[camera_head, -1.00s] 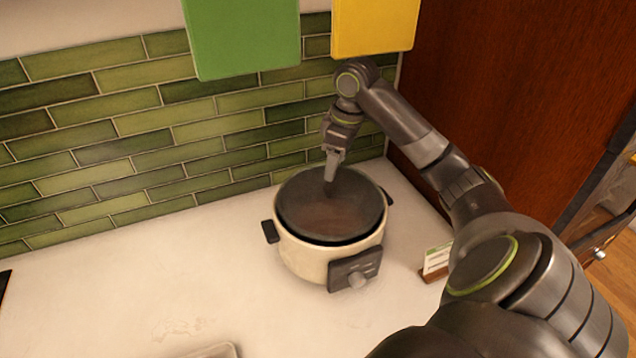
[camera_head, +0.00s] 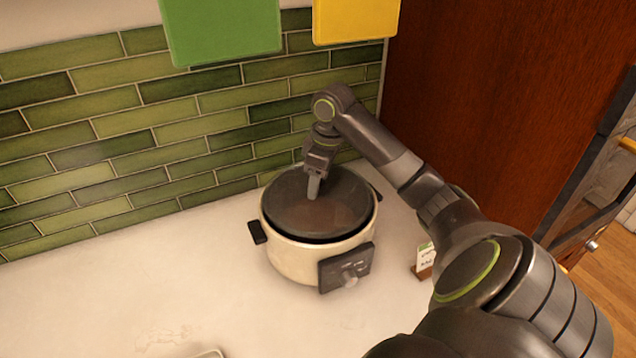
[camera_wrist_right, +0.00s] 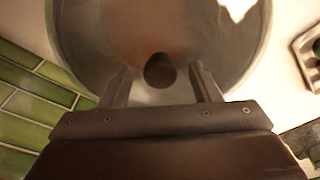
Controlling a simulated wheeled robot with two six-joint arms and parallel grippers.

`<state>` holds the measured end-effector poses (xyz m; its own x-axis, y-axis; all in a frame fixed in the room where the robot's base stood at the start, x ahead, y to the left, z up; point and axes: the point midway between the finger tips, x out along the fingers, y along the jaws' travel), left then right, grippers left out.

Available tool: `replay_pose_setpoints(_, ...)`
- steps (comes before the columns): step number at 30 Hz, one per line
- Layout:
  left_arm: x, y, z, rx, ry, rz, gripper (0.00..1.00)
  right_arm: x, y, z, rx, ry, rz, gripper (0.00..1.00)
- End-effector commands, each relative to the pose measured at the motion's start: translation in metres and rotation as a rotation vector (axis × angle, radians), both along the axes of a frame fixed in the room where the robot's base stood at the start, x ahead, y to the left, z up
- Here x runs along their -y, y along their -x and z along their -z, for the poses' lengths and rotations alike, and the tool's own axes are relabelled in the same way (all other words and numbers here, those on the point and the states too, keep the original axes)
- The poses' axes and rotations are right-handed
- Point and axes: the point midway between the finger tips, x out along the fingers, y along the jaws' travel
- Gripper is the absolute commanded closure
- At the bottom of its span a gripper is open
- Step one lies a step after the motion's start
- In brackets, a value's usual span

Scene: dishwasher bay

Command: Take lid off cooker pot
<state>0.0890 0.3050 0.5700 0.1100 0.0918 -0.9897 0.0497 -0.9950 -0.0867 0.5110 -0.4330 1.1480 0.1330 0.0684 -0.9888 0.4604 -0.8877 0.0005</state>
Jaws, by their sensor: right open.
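The cooker pot (camera_head: 292,262) is cream with dark side handles and a dark control panel with a knob. It stands on the white counter near the tiled wall. Its dark, glassy lid (camera_head: 345,205) sits on top. My right gripper (camera_head: 313,190) reaches down from above, over the middle of the lid. In the right wrist view the lid (camera_wrist_right: 90,30) fills the top, and its round dark knob (camera_wrist_right: 160,70) lies between the two fingers of my right gripper (camera_wrist_right: 160,88). The fingers are open, with a gap on each side of the knob. My left gripper is not in view.
A small card in a wooden holder (camera_head: 424,262) stands to the right of the pot, close to my right arm. Green (camera_head: 222,30) and yellow (camera_head: 355,20) panels hang above. A tray edge (camera_head: 208,353) shows at the bottom. The counter's left is clear.

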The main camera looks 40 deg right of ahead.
Motion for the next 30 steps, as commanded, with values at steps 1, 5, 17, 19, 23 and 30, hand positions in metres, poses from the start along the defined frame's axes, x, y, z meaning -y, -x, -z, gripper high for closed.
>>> replay_pose_setpoints(1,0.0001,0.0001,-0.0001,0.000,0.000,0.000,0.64,0.0001,-0.0001,0.0001,0.000,0.000,0.000,0.43)
replay_pose_setpoints(5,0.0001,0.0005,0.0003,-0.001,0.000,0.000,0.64,0.0001,0.0000,0.0001,0.000,0.000,0.000,0.46)
replay_pose_setpoints(17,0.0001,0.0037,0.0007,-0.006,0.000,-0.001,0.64,0.0001,0.0002,0.0000,0.000,0.000,0.000,0.98)
replay_pose_setpoints(19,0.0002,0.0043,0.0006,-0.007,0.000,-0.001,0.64,0.0001,-0.0002,-0.0007,0.001,0.000,0.000,1.00)
replay_pose_setpoints(23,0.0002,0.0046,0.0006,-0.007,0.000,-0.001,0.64,0.0002,-0.0001,-0.0007,0.001,0.000,0.000,1.00)
replay_pose_setpoints(30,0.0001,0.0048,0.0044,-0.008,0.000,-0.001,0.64,0.0002,-0.0004,-0.0062,0.002,0.001,-0.001,1.00)
